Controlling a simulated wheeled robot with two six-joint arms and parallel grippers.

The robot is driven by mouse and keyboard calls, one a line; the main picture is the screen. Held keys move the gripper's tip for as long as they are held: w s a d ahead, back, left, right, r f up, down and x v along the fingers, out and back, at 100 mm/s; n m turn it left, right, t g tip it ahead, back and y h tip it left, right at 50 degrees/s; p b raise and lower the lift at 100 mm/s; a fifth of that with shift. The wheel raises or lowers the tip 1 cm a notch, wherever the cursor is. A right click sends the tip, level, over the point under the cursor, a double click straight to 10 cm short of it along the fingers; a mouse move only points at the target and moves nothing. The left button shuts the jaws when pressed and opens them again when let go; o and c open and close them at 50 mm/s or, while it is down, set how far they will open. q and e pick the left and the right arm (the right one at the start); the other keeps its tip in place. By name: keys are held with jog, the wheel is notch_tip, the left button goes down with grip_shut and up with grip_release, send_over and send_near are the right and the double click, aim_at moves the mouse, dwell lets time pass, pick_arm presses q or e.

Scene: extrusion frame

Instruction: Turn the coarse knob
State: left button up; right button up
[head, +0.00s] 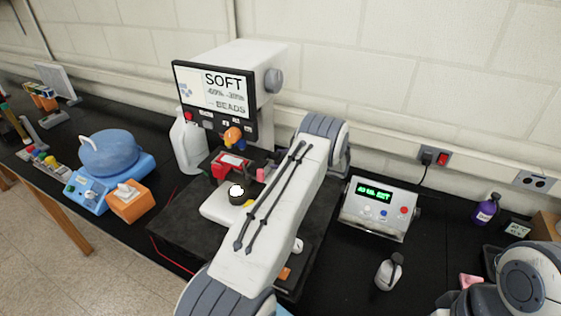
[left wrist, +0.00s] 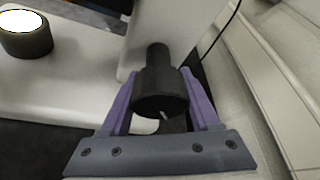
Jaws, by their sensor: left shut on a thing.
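The coarse knob (left wrist: 160,92) is a dark, stubby cylinder on a thinner shaft at the side of a pale body in the left wrist view. My left gripper (left wrist: 160,77) has its two purple fingers on either side of the knob and is shut on it. In the head view my left arm crosses the microscope, and its forearm hides the knob and the left fingers. The microscope's white base (head: 218,208) shows left of my forearm, with a dark, bright-topped cylinder (head: 236,190) on it. That cylinder also shows in the left wrist view (left wrist: 25,38).
A screen (head: 215,95) stands behind the base, with a white jug (head: 187,143) left of it. A grey box with a green display (head: 380,207) and a small bottle (head: 389,272) stand to the right. A blue-lidded device (head: 110,155) is at left. Part of my right arm shows at bottom right.

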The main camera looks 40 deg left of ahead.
pick_arm(q)
jog(key=o, duration=1.3)
jog(key=shift+o, duration=0.2)
jog(key=shift+d, duration=0.1)
jog(key=shift+d, duration=0.3)
jog(key=b+v, duration=0.5)
jog(key=v, duration=0.4)
jog(key=shift+d+r, duration=0.2)
jog(key=shift+d, duration=0.1)
jog(key=shift+w+d, duration=0.1)
